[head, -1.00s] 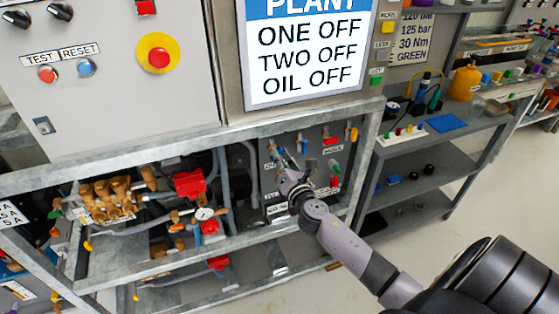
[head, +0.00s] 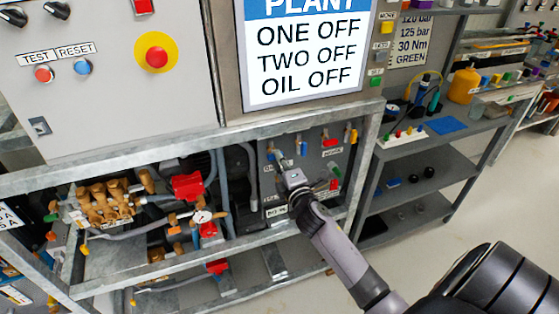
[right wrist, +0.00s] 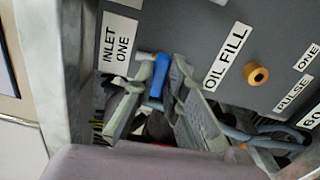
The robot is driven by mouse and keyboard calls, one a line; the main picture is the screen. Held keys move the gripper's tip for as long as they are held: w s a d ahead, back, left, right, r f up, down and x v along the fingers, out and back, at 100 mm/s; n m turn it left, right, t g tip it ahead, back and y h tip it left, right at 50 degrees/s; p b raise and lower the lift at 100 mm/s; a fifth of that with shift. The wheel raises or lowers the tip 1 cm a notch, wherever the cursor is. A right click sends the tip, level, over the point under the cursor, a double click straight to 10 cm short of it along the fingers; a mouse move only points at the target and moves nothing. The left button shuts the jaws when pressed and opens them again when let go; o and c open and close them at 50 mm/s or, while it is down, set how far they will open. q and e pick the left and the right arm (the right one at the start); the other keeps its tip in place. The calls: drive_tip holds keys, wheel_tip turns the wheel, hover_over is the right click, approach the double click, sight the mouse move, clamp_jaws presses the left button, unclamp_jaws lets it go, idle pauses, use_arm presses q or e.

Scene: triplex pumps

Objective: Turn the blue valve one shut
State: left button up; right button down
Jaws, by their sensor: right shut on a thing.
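The blue valve one handle (right wrist: 159,74) is a small blue lever beside the "INLET ONE" label (right wrist: 119,42) in the right wrist view. My right gripper (right wrist: 159,88) has its two grey fingers on either side of the lever and is shut on it. In the head view my right gripper (head: 287,168) reaches into the lower frame, against the grey valve panel (head: 270,190). The gripper hides part of the panel there. My left gripper is not in view.
A grey frame post (head: 362,160) stands right of the panel. Red valves (head: 187,186), brass parts and pipes fill the frame to the left. An "OIL FILL" label (right wrist: 228,56) and brass knob (right wrist: 257,75) are near the gripper. Open floor lies at right.

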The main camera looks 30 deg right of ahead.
drive_tip(key=shift+m, duration=0.6)
drive_tip(key=c, duration=1.6)
unclamp_jaws()
drive_tip(key=v, duration=1.2)
